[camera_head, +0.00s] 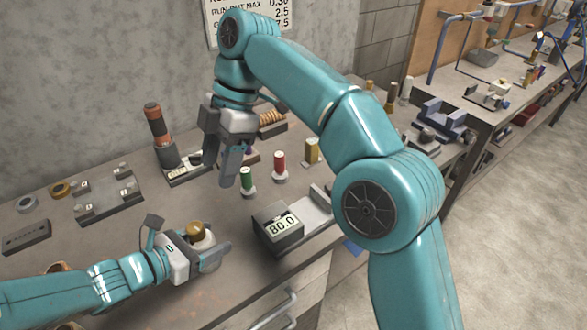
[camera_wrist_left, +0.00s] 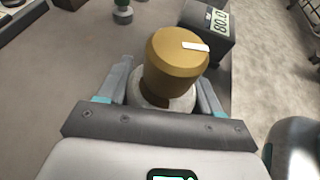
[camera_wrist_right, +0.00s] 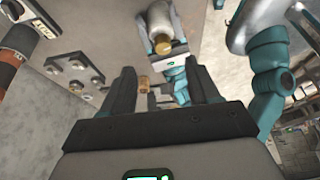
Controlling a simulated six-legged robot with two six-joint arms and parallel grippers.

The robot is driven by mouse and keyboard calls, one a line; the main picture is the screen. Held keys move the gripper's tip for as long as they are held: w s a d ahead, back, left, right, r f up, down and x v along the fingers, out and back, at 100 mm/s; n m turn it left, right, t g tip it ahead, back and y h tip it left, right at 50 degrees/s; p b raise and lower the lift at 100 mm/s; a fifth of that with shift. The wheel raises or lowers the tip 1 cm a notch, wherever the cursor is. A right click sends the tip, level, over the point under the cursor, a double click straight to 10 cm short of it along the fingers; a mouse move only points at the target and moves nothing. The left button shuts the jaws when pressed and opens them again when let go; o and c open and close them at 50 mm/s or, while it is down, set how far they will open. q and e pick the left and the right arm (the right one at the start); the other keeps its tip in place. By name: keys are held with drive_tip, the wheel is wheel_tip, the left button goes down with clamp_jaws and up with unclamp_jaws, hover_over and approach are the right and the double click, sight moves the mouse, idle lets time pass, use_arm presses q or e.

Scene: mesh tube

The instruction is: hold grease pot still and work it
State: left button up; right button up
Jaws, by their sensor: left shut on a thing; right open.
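The grease pot has a pale body (camera_head: 203,243) with a brass-coloured cap (camera_head: 195,230) and stands near the bench's front edge. In the left wrist view the cap (camera_wrist_left: 178,60) has a white mark on top and hides much of the body. My left gripper (camera_head: 214,252) is shut around the pale body, with one finger on each side (camera_wrist_left: 160,88). My right gripper (camera_head: 218,165) is open and empty, pointing down above the bench, behind the pot and apart from it. The pot's cap (camera_wrist_right: 163,44) also shows in the right wrist view, beyond the right fingers (camera_wrist_right: 165,83).
A dark box reading 80.0 (camera_head: 280,226) stands right of the pot. Green (camera_head: 246,181), red (camera_head: 279,165) and yellow (camera_head: 312,150) pieces stand behind it. An orange-and-black tool (camera_head: 157,130) stands near the wall. A fixture plate (camera_head: 108,195) lies at left. Bare bench lies between.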

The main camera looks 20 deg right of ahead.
drive_tip(key=w+d+f+n+t+h, duration=0.1)
drive_tip(key=w+d+f+t+h, duration=0.1)
drive_tip(key=d+f, duration=0.4)
drive_tip(key=w+d+f+n+t+h, duration=0.1)
drive_tip(key=w+d+f+t+h, duration=0.1)
drive_tip(key=w+d+f+t, duration=0.2)
drive_tip(key=shift+d+f, duration=1.8)
drive_tip(key=shift+d, duration=1.55)
